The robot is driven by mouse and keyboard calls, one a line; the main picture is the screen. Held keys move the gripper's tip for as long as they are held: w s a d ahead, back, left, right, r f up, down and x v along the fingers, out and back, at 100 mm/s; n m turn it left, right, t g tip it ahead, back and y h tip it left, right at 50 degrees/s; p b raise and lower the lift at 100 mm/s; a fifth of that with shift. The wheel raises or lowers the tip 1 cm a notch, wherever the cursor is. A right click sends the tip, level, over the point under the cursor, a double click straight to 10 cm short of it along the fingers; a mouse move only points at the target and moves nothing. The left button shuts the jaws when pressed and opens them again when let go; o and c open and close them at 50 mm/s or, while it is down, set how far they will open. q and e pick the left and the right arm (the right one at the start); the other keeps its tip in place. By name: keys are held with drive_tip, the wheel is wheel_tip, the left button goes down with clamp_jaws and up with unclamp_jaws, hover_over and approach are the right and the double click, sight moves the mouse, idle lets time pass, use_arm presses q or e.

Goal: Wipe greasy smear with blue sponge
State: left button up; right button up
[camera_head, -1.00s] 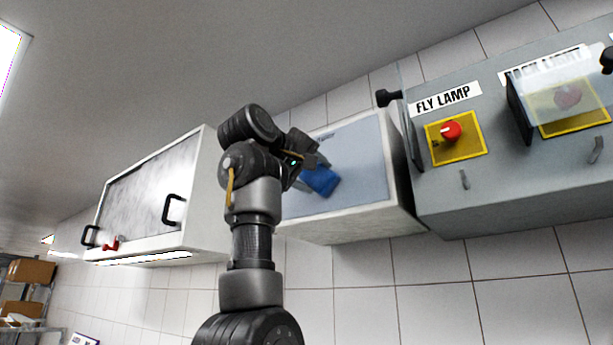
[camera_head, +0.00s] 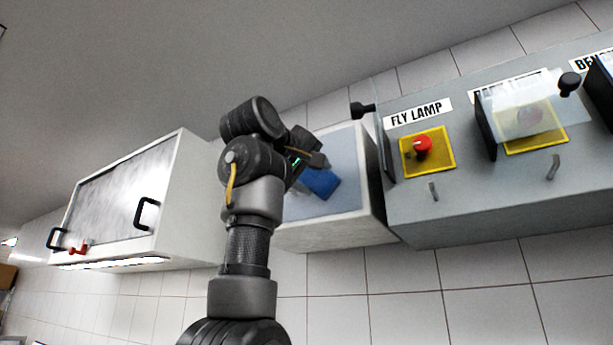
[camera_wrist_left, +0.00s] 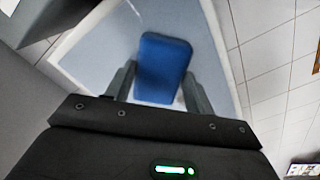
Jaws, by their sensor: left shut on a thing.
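A blue sponge (camera_head: 320,182) is in my left gripper (camera_head: 309,168), over the grey-blue top panel (camera_head: 344,150) of a pale box. In the left wrist view the sponge (camera_wrist_left: 163,70) sits between the two fingers of my left gripper (camera_wrist_left: 160,76), with the panel (camera_wrist_left: 112,45) behind it. I cannot tell whether the sponge touches the panel. No greasy smear stands out clearly; my arm and gripper hide the panel's left part. My right gripper is out of view.
A grey switch box labelled FLY LAMP, with a red knob (camera_head: 422,146) on a yellow plate, stands close on the panel's right. A black knob (camera_head: 363,109) juts out near that edge. A white cabinet with black handles (camera_head: 147,214) is on the left.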

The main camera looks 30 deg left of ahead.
use_arm(q)
drive_tip(key=shift+a, duration=2.15)
drive_tip(key=a, duration=0.3)
drive_tip(key=shift+a, duration=0.25)
